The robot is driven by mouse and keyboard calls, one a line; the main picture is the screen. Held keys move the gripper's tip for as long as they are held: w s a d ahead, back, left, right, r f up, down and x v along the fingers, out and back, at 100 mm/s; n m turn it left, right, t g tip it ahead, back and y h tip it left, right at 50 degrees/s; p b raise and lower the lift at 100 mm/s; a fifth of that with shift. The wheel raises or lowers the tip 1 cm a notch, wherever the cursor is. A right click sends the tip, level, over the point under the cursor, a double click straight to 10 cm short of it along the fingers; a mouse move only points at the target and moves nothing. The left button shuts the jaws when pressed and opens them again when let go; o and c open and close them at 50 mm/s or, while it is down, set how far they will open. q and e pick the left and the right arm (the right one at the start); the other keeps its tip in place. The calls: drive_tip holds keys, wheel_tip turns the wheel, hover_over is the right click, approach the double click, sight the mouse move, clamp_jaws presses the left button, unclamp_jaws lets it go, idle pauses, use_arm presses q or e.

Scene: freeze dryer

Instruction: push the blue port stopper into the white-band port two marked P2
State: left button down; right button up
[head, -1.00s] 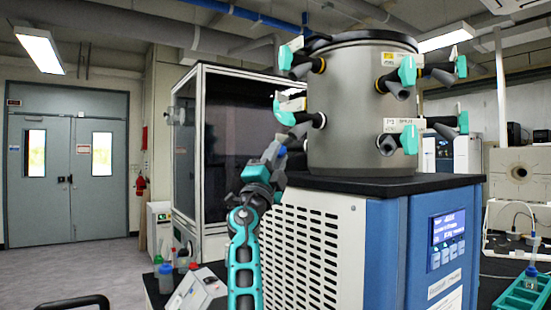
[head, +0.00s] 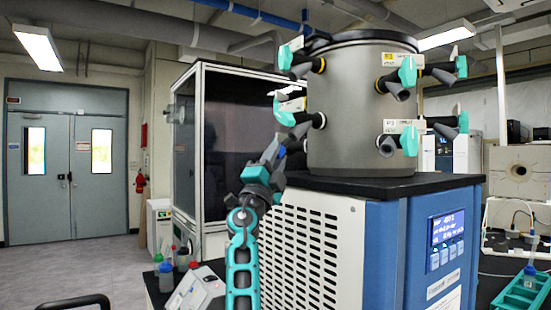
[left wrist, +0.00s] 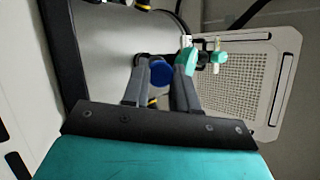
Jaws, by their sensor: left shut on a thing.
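My left gripper (head: 273,152) is raised at the left side of the grey steel drum. It is shut on the blue port stopper (left wrist: 161,73), which sits between the two grey fingers in the left wrist view. In the head view the stopper (head: 282,152) is a small blue spot at the fingertips. The drum (head: 345,110) carries several black ports with teal valve handles. The lower front port (head: 388,145) seems to have a pale band; the label above it is too small to read surely. I cannot tell which port is P2. My right gripper is out of view.
The drum stands on a black top (head: 380,184) over the blue and white dryer cabinet (head: 385,245). Teal handles (head: 408,70) stick out around the drum. A glass-fronted cabinet (head: 240,140) stands behind my left arm. Bottles (head: 166,278) stand at lower left.

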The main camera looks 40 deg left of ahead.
sight(282, 154)
use_arm(q)
drive_tip(key=shift+w+d+r+p, duration=0.15)
drive_tip(key=shift+w+r+p, duration=0.4)
drive_tip(key=shift+r+p, duration=0.05)
drive_tip(key=shift+w+d+r+p, duration=0.15)
drive_tip(key=shift+w+r+p, duration=0.4)
drive_tip(key=shift+r+p, duration=0.05)
idle(1.3)
drive_tip(key=c, duration=0.8)
unclamp_jaws()
drive_tip(key=shift+f, duration=0.1)
drive_tip(key=shift+f, duration=0.1)
drive_tip(key=v, duration=1.2)
drive_tip(key=shift+s+f, duration=0.2)
drive_tip(key=shift+f, duration=0.05)
drive_tip(key=shift+d, duration=0.1)
drive_tip(key=v, duration=0.7)
drive_tip(key=shift+b, duration=0.35)
